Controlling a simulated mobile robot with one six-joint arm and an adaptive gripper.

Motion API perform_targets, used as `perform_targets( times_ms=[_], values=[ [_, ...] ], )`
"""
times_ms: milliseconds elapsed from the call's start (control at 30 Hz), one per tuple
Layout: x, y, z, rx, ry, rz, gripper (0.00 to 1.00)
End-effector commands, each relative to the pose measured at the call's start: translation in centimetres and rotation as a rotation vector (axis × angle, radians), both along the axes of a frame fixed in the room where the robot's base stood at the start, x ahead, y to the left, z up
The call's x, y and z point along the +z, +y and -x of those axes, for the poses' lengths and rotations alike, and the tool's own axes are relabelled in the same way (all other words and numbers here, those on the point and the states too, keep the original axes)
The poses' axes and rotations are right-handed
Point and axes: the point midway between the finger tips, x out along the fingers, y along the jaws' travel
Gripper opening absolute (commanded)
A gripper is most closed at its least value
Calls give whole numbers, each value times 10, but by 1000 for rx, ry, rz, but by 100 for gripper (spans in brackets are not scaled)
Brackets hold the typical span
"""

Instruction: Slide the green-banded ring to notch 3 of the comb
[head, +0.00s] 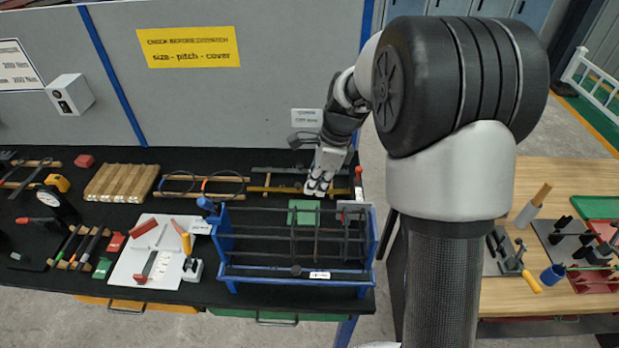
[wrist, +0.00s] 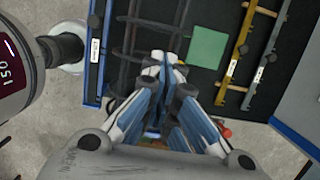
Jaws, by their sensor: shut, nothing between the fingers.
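The blue-framed cage (head: 225,240) stands at the front of the black bench, with dark long bars and several dark rings on them. One upright ring (head: 293,238) shows near its middle. I cannot make out a green band on any ring. A comb with numbered notches cannot be told apart surely. My gripper (head: 318,190) is shut and empty, pointing down behind the right part of the cage. In the wrist view its closed fingers (wrist: 167,62) overlap the view of the cage's dark bars (wrist: 135,40), and I cannot tell whether they touch.
A green square (head: 303,207) lies behind the cage, near a yellow bar (head: 275,189). Two loose rings, one orange-marked (head: 205,184), lie on wooden rails at the back. A white sheet (head: 130,272) with tools lies left of the cage. A grey panel (head: 250,80) closes the back.

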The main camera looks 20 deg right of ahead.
Motion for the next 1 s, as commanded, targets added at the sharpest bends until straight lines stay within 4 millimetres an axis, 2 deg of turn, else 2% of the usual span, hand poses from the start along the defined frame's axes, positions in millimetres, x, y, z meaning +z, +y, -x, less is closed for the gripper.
perform_targets(
  times_ms=[300,500,700,1000],
  values=[
    [-55,12,-2,4,5,1,0],
    [-83,19,-4,4,3,0,0],
    [-93,21,-5,4,1,1,0],
    [-93,21,-5,4,1,1,0]
  ],
)
